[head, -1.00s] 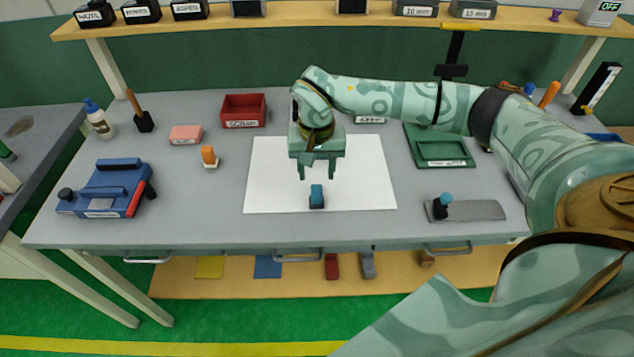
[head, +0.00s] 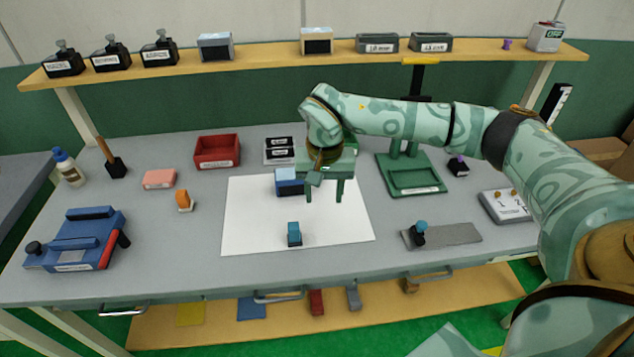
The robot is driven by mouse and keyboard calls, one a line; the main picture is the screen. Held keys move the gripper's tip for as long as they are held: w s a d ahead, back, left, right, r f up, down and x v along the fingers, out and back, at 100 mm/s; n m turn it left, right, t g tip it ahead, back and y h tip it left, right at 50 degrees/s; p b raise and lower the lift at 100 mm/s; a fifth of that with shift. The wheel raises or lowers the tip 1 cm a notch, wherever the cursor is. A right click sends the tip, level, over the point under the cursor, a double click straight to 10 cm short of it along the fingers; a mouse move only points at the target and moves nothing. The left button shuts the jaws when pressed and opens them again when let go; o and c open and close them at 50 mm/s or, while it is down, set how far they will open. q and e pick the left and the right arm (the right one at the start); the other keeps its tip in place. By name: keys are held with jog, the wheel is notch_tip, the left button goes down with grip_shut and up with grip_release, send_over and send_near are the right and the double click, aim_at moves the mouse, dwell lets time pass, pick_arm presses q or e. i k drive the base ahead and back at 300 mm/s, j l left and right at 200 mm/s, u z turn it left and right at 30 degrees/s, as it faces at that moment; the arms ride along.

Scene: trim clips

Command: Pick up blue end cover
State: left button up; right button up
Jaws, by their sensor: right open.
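A small blue piece with a darker lower part (head: 294,234) stands upright on the white sheet (head: 250,218), near the sheet's front edge; it looks like the blue end cover. My right gripper (head: 324,197) is open and empty, its two fingers pointing down over the sheet. It is behind and to the right of the small blue piece, apart from it. A larger blue block (head: 288,182) is on the sheet just left of the gripper, partly hidden by it. My left gripper is not in view.
A red bin (head: 217,151), a pink block (head: 159,179) and an orange piece (head: 184,201) are to the left. A blue fixture (head: 77,241) stands at far left. A green stand (head: 414,176) and a grey plate (head: 455,234) are to the right. The sheet's front is otherwise clear.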

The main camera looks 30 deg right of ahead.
aim_at(287, 184)
jog(key=z, duration=0.8)
